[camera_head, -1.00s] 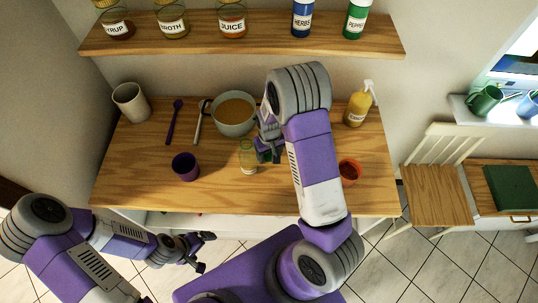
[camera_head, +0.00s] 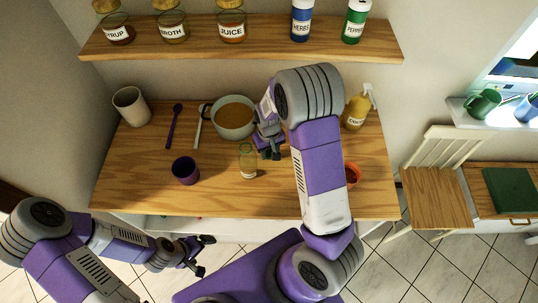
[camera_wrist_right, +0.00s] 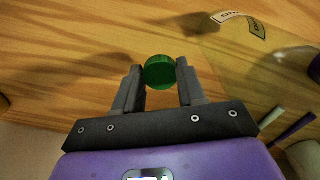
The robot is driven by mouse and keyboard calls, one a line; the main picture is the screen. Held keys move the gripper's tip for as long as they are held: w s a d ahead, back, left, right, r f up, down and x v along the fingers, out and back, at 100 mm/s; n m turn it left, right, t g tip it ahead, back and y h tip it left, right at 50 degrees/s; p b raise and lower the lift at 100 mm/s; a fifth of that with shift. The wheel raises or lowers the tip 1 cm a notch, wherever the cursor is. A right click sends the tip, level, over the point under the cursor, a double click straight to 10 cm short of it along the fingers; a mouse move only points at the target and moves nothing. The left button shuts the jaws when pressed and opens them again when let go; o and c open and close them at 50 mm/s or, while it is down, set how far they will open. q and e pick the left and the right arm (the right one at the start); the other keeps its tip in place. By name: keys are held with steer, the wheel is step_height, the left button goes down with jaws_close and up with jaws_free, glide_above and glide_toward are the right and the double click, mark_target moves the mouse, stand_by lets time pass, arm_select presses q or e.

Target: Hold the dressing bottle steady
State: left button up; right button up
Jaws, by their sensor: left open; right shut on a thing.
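The dressing bottle (camera_head: 248,163), clear glass with a pale label and a green ring at its neck, stands upright on the counter. In the right wrist view a clear glass body with a partly readable label (camera_wrist_right: 240,22) shows at the upper right. The cap is mostly hidden in the head view. My left gripper (camera_head: 204,255) is open and empty, low in front of the counter.
The wooden counter (camera_head: 140,195) also holds a purple cup (camera_head: 185,171), a pot of brown liquid (camera_head: 235,117), a white cup (camera_head: 131,106), two utensils and a yellow pump bottle (camera_head: 357,110). My right arm partly covers an orange cup (camera_head: 353,172). Counter is clear left of the purple cup.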

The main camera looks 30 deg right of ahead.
mark_target(269, 153)
step_height(269, 153, up, 14)
steer(key=p, duration=0.1)
steer(key=shift+f, duration=0.15)
stand_by(0.3)
